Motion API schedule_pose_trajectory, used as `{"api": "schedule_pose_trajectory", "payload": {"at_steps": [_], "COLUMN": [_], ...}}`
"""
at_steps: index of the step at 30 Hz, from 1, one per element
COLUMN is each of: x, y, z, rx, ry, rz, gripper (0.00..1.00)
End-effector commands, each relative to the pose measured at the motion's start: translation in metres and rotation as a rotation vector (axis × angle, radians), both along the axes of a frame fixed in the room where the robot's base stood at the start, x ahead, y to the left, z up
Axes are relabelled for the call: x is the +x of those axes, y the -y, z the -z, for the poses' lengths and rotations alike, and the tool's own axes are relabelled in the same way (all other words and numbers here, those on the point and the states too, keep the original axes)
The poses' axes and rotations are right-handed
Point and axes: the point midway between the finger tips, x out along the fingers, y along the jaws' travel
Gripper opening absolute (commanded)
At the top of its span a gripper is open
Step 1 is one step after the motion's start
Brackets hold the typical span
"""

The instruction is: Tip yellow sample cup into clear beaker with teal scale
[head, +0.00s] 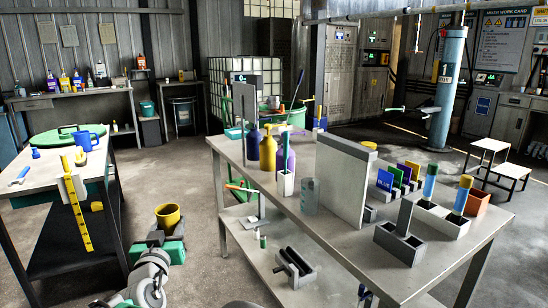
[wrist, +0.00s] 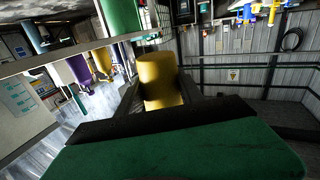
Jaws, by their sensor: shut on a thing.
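The yellow sample cup (head: 167,217) is held upright in my gripper (head: 160,234), in the open space between the two tables. Its open mouth faces up in the head view; its contents cannot be made out. In the wrist view the yellow cup (wrist: 160,78) sits between the two dark fingers of my gripper (wrist: 160,92). The clear beaker (head: 309,197) stands on the right table, in front of a grey upright panel and well to the right of my gripper. In the wrist view the beaker (wrist: 20,98) shows teal scale marks at the left edge.
The right table (head: 345,245) also bears a grey upright panel (head: 343,180), a yellow bottle (head: 267,152), a white holder (head: 285,184) and coloured cards. The left table (head: 45,176) holds a blue mug (head: 83,140) and a green lid. Bare floor lies between the tables.

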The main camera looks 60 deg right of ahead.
Motion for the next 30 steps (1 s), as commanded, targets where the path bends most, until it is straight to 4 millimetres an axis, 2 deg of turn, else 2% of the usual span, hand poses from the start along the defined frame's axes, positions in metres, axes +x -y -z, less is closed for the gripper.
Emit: {"api": "schedule_pose_trajectory", "payload": {"at_steps": [1,3,5,9,12,15,18,20,26,30], "x": [-0.008,-0.022,-0.037,-0.082,-0.119,-0.149,-0.168,-0.174,-0.177,-0.177], "y": [0.035,0.080,0.117,0.199,0.246,0.279,0.298,0.303,0.305,0.305], "z": [-0.019,-0.032,-0.042,-0.063,-0.074,-0.081,-0.084,-0.084,-0.081,-0.076], "rx": [-0.001,0.000,-0.001,-0.001,-0.003,-0.002,-0.004,-0.004,0.032,0.100], "ry": [-0.001,0.001,0.000,0.000,0.000,0.000,0.000,0.001,0.068,0.187], "rz": [0.073,0.162,0.238,0.406,0.508,0.582,0.625,0.639,0.642,0.639], "gripper": [0.00,0.00,0.00,0.00,0.00,0.00,0.00,0.00,0.00,0.00]}}
